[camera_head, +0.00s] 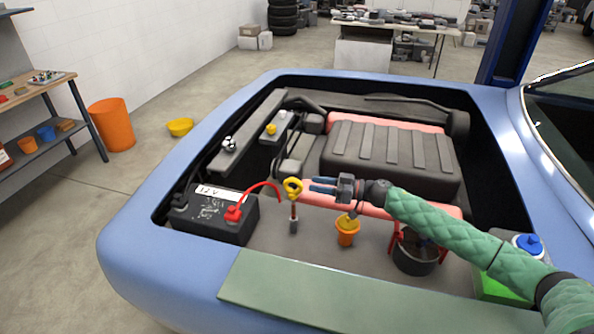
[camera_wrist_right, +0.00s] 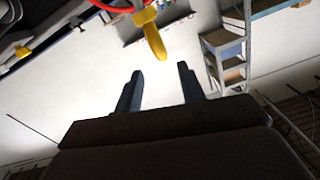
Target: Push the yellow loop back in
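The yellow loop (camera_head: 293,186) is the ring handle of a thin upright rod in the engine bay. Below the loop, a brownish length of rod (camera_head: 293,211) shows above a short grey tube (camera_head: 293,226). My right gripper (camera_head: 313,185) reaches in from the right, level with the loop, its fingertips just right of it. In the right wrist view the gripper (camera_wrist_right: 160,70) is open and empty, and the yellow loop (camera_wrist_right: 153,38) shows beyond the fingertips, seemingly apart from them. My left gripper is not in view.
A black battery (camera_head: 212,216) with a red clamp and red cable (camera_head: 262,187) stands left of the loop. An orange cup with a yellow cap (camera_head: 347,232) is close on the right, under my arm. The dark engine cover (camera_head: 390,158) lies behind; the green front panel (camera_head: 330,300) is clear.

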